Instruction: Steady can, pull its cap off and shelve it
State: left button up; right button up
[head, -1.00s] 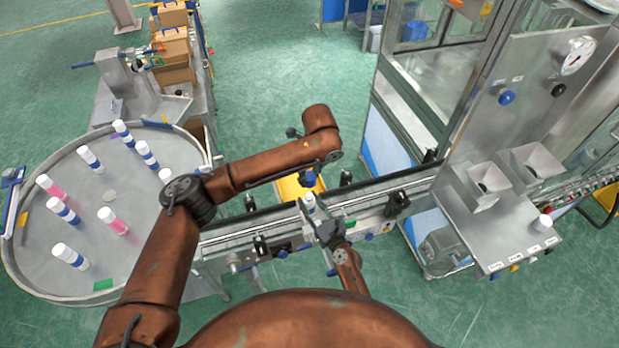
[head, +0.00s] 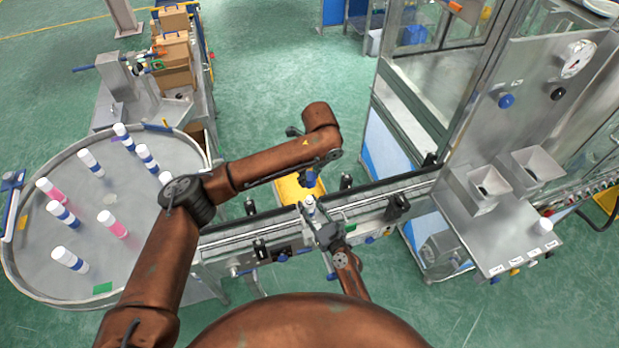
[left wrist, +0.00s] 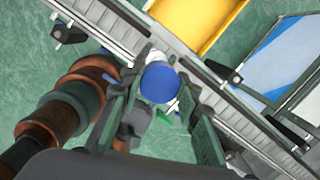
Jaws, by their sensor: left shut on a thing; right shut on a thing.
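The can (head: 309,204) stands upright at the conveyor, small and pale in the head view. My right gripper (head: 322,226) comes from below and is shut on it. The blue cap (head: 310,179) shows just above the can in the head view. In the left wrist view the round blue cap (left wrist: 160,82) sits between the fingers of my left gripper (left wrist: 163,112), which is shut on it. A whitish part, likely the can (left wrist: 155,57), shows beside the cap there. I cannot tell whether cap and can still touch.
The conveyor (head: 268,222) runs beneath both grippers. A round steel table (head: 35,262) with several white-topped cans is at left. A steel machine at right has a labelled ledge (head: 508,250) with one white-topped item (head: 543,226). A yellow tray (head: 290,190) lies behind the conveyor.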

pick_arm(q)
jog(key=shift+r, duration=1.35)
pick_arm(e)
jog(key=o, duration=1.3)
jog(key=v, duration=1.2)
jog(key=shift+d, duration=0.1)
jog(key=shift+r, duration=0.1)
